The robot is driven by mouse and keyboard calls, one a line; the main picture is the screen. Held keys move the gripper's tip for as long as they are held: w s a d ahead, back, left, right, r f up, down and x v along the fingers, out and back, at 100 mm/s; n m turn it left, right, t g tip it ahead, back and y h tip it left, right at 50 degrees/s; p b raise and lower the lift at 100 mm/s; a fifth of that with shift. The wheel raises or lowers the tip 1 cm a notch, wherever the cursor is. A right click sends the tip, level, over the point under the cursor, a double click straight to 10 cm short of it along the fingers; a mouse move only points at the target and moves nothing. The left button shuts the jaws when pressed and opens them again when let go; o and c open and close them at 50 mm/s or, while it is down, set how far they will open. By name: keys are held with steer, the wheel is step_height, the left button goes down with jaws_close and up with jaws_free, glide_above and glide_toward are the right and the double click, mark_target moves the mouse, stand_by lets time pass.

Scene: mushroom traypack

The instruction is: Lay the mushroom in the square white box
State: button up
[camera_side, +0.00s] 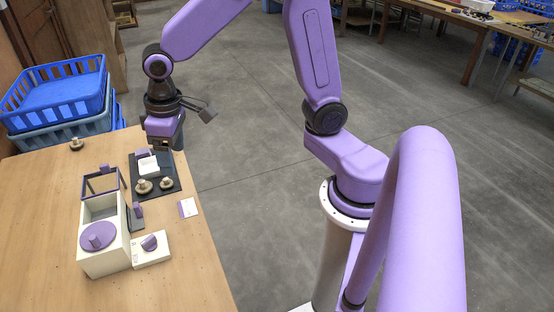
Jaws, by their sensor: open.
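A small square white box (149,168) stands on a dark tray (173,172) near the table's right edge. Two pale, mushroom-like pieces sit at the tray's front: a larger one (144,187) at left and a smaller one (166,183) at right. A similar small piece (77,143) stands alone at the table's far left; which is the task's mushroom I cannot tell. My gripper (162,149) points down just behind and right of the white box, over the tray's back. It is open; its fingers are small and partly hidden, and no held object shows.
A tall cream box (104,262) with a purple round lid stands at the table's front, a purple frame (101,182) behind it. A low white block (151,258) with a purple knob is beside it. A card (188,207) lies right. Blue crates (62,110) stand at back left.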

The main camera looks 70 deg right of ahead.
steer(key=s+d+n, duration=0.2)
steer(key=s+n, duration=0.2)
steer(key=s, duration=0.6)
steer(key=s+d+n+g, duration=0.1)
steer(key=s+n, duration=0.3)
steer(key=s, duration=0.7)
steer(key=shift+d+r, duration=0.3)
steer(key=shift+d, duration=0.15)
steer(key=shift+o, duration=0.4)
steer(key=shift+s+d+f+n, duration=0.1)
steer(key=shift+s+d+n, duration=0.1)
steer(key=shift+s+n, duration=0.15)
